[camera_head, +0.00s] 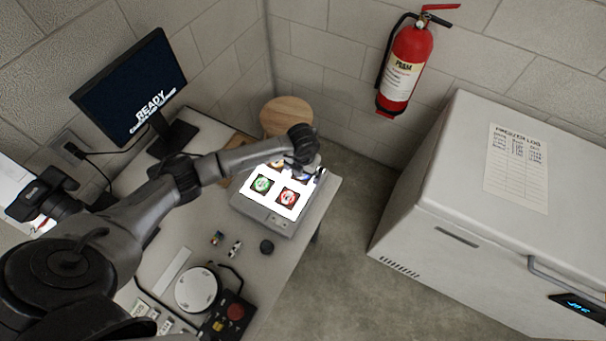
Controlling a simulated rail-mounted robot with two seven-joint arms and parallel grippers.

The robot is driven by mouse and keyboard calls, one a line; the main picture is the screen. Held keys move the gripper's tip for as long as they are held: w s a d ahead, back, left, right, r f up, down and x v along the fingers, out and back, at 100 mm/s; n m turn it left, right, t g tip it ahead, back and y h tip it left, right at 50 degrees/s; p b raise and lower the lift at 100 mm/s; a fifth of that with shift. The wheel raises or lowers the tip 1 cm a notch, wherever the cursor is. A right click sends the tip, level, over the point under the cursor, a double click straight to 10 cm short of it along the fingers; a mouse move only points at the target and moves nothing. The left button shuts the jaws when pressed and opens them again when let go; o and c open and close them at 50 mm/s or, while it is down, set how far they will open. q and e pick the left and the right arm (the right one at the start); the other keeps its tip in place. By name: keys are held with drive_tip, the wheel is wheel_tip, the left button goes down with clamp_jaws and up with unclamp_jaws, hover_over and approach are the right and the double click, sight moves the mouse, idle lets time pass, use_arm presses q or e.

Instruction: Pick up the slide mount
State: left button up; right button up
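A grey light box (262,216) with a glowing white top stands near the table's right edge. On it lie a slide mount with a green picture (262,185) and a slide mount with a red picture (288,197). My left gripper (309,172) points down over the back right part of the light box. Its fingers are too small and dark to tell whether they are open or hold anything. My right gripper is not in view.
A monitor (130,86) and a camera (42,194) stand at the left. A round white plate (197,290), a red button (236,311) and a dark round piece (266,247) lie in front. A stool (286,116) stands behind; a freezer (480,230) stands right, across clear floor.

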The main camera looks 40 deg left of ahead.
use_arm(q)
drive_tip(key=shift+f, duration=0.25)
drive_tip(key=c, duration=1)
